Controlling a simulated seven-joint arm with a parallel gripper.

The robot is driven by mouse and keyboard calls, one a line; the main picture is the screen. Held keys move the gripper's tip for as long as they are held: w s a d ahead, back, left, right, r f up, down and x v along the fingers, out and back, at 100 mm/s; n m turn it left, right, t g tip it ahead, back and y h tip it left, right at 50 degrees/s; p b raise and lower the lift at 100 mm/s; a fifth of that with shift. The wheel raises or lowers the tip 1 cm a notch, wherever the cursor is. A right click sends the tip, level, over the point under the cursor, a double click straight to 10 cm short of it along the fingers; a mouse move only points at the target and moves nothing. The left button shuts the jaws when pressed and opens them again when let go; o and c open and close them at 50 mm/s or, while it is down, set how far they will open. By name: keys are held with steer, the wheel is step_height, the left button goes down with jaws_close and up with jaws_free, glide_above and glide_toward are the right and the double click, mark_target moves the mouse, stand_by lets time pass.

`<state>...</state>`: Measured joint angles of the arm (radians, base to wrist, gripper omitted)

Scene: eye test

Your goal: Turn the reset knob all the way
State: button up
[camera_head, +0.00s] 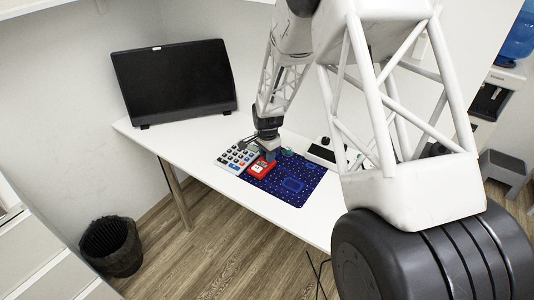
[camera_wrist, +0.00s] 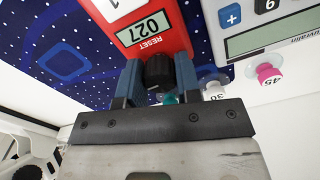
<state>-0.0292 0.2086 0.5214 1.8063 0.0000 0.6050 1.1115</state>
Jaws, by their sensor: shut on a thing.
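A red tally counter (camera_head: 261,168) lies on a dark blue patterned mat (camera_head: 301,197) on the white desk. In the wrist view the counter (camera_wrist: 163,17) shows "027" and the word RESET, upside down. The black reset knob (camera_wrist: 158,74) sticks out of its end below that word. My gripper (camera_wrist: 158,68) has its blue fingers on both sides of the knob and is shut on it. In the head view my gripper (camera_head: 267,150) is over the counter's far end, and the knob is hidden there. How far the knob is turned cannot be told.
A calculator (camera_wrist: 255,46) lies close beside the counter. Small pegs or stoppers, one pink (camera_wrist: 267,72) marked 45 and one white (camera_wrist: 213,91), stand near the fingers. A black monitor (camera_head: 175,85) stands at the desk's back left. The desk's left part (camera_head: 190,132) is clear.

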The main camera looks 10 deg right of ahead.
steer(key=m, duration=0.3)
steer(key=shift+m, duration=2.2)
steer(key=o, duration=0.8)
steer(key=shift+r, duration=0.15)
steer(key=shift+r, duration=2.85)
